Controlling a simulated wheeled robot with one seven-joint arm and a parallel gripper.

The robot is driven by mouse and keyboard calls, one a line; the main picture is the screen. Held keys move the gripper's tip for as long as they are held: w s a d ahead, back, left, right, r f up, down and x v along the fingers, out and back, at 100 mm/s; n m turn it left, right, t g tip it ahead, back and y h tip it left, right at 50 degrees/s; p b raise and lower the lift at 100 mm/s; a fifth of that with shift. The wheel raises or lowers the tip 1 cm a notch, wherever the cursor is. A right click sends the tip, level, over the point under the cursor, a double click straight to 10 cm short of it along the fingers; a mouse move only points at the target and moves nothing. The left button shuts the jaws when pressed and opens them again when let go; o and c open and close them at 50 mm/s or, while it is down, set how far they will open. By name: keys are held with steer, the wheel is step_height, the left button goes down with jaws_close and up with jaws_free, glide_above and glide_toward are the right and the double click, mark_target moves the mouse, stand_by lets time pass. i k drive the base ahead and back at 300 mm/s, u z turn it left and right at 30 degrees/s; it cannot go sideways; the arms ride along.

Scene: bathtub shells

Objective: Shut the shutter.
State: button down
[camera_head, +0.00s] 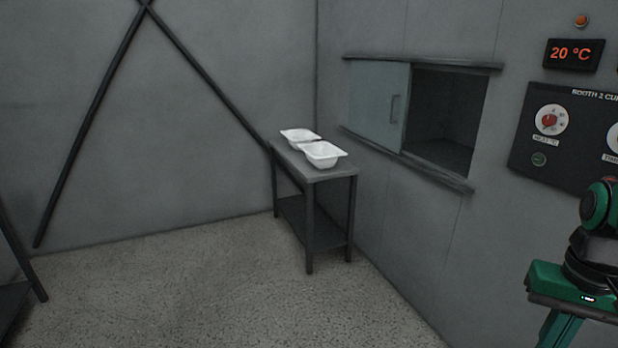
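The shutter (379,103) is a pale grey-green sliding panel with a vertical handle (395,108) near its right edge. It sits between an upper rail (425,64) and a lower rail (410,162) on the right wall. The panel stands at the left, and the dark opening (446,118) to its right is uncovered. Part of my green and black arm shows at the lower right, well to the right of the shutter and apart from it. My gripper's fingers are not in the picture.
A grey table (316,176) with two white tub shells (324,154) (299,138) stands against the wall, left of and below the shutter. A control panel (570,135) with dials and a 20 °C display (573,54) are on the wall at right. The floor (220,285) in front is clear.

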mark_target(380, 90)
steer(key=u, duration=0.05)
steer(key=i, duration=1.2)
steer(key=u, duration=0.25)
steer(key=i, duration=2)
steer(key=u, duration=0.15)
